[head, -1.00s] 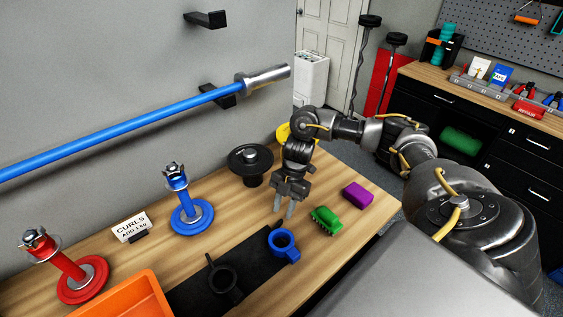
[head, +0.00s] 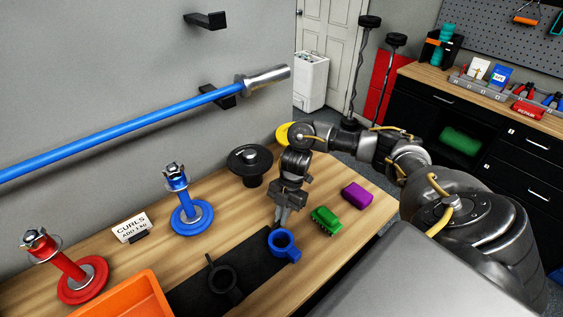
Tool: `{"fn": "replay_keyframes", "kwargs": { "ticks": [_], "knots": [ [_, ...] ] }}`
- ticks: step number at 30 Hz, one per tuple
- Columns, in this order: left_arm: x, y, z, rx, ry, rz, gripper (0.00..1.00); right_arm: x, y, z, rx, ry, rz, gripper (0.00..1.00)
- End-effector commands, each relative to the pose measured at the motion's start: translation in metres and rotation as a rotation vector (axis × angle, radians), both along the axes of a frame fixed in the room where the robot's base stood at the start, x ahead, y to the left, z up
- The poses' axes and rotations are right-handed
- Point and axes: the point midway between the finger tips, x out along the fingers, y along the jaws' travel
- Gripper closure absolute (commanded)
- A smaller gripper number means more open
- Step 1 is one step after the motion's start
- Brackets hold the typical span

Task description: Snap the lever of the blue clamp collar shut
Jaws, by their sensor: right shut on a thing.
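The blue clamp collar (head: 284,246) lies at the right end of a black mat on the wooden bench, with its lever tab toward the lower right. My right gripper (head: 280,224) points down at the far edge of the collar. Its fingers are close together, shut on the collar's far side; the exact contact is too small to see. My left gripper is not in view.
A black collar (head: 222,280) lies on the black mat (head: 262,262). Blue (head: 191,217) and red (head: 82,280) plate stands, a CURLS sign (head: 132,228) and an orange bin (head: 125,297) are left.

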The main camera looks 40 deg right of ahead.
Motion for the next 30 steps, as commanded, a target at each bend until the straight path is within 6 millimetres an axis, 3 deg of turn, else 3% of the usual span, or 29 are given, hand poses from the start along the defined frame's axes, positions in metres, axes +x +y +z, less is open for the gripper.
{"fn": "replay_keyframes", "kwargs": {
  "ticks": [4, 12, 23, 24, 29, 30],
  "knots": [
    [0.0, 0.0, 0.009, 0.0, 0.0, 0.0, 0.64, -0.003, -0.001, 0.003, -0.002, 0.003, -0.03, 1.0],
    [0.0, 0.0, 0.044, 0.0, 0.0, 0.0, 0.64, -0.015, -0.002, 0.004, -0.001, 0.003, -0.254, 1.0],
    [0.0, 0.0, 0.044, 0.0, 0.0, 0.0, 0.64, -0.016, -0.002, 0.0, 0.0, -0.001, -0.299, 1.0],
    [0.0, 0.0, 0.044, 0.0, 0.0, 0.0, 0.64, -0.016, -0.002, 0.0, 0.0, -0.001, -0.299, 0.9],
    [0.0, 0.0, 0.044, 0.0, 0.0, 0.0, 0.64, -0.016, -0.002, 0.0, 0.0, 0.0, -0.298, 0.69],
    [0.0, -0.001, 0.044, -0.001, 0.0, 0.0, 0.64, -0.016, -0.002, 0.0, 0.0, 0.0, -0.298, 0.69]
  ]
}}
